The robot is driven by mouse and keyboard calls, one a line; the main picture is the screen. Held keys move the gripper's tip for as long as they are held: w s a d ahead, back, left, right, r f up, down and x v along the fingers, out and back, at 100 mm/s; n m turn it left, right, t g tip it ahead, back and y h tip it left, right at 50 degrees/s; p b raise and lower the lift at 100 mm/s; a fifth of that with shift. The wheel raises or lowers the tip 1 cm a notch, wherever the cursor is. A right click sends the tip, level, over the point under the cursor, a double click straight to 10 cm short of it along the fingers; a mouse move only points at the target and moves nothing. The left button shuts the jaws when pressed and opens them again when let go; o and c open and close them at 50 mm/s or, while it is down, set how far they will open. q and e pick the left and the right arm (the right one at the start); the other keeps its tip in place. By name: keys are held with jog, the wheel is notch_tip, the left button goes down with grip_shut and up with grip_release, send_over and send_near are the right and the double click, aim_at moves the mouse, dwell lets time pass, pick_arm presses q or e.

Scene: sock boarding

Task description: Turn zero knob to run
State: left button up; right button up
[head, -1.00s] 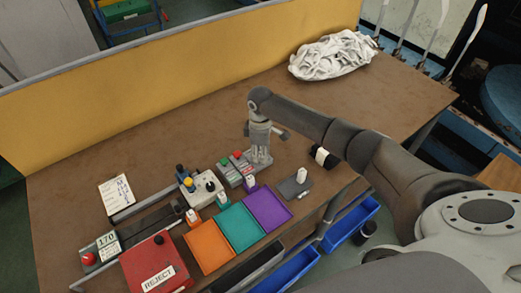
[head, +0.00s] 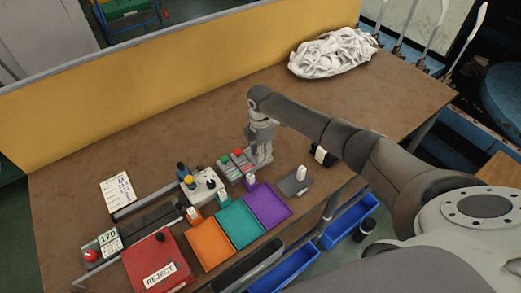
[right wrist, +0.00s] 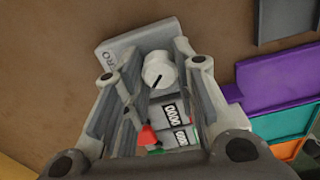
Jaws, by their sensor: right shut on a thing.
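The zero knob (right wrist: 158,72) is a round pale knob with a black pointer line, mounted on a grey box (right wrist: 118,52) whose lettering is partly hidden. The pointer slants toward lower left in the right wrist view. My right gripper (right wrist: 159,66) points down over the box and is shut on the knob, with one finger on each side. In the head view the right gripper (head: 262,154) stands at the right end of the grey units and hides the knob. A "run" mark cannot be made out. My left gripper is not in view.
Grey counter units (head: 238,164) with red and green buttons stand beside the gripper. Purple (head: 267,207), teal (head: 239,224) and orange (head: 209,244) trays lie in front, near a red reject box (head: 157,264). A white sock pile (head: 333,53) lies at the back. The brown table behind is clear.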

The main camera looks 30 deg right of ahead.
jog(key=shift+r, duration=0.1)
dwell(0.3)
jog(key=o, duration=0.8)
jog(key=shift+c, duration=0.2)
notch_tip(320, 180, up, 12)
dwell(0.4)
